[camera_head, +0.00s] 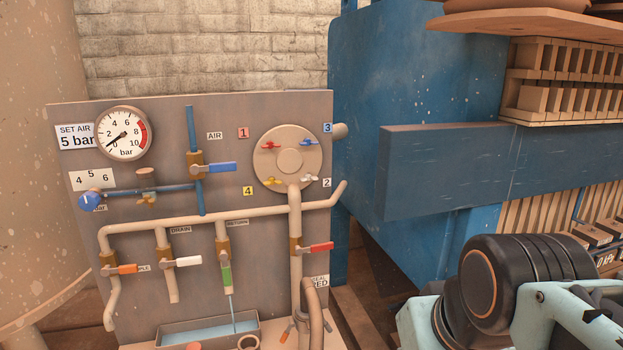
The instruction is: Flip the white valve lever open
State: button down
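The white valve lever (188,262) is on the drain valve at the lower left of the grey panel, below the DRAIN label (181,230). It points right, crosswise to its short vertical pipe (172,289). A smaller white lever (311,180) sits at the lower right of the round plate (275,148), near the label 2. My arm shows at the lower right, well to the right of the panel. My gripper's fingers are not in view.
An orange lever (123,269), a green lever (227,276) and a red lever (318,247) flank the drain lever. Water runs below the green one into a tray (180,340). A bent pipe (315,305) stands in front. A blue beam (470,165) juts at right.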

aim_at(180, 262)
jog(key=u, duration=0.35)
jog(key=k+j+u, duration=0.1)
jog(key=u, duration=0.25)
jog(key=j+u, duration=0.15)
jog(key=u, duration=0.2)
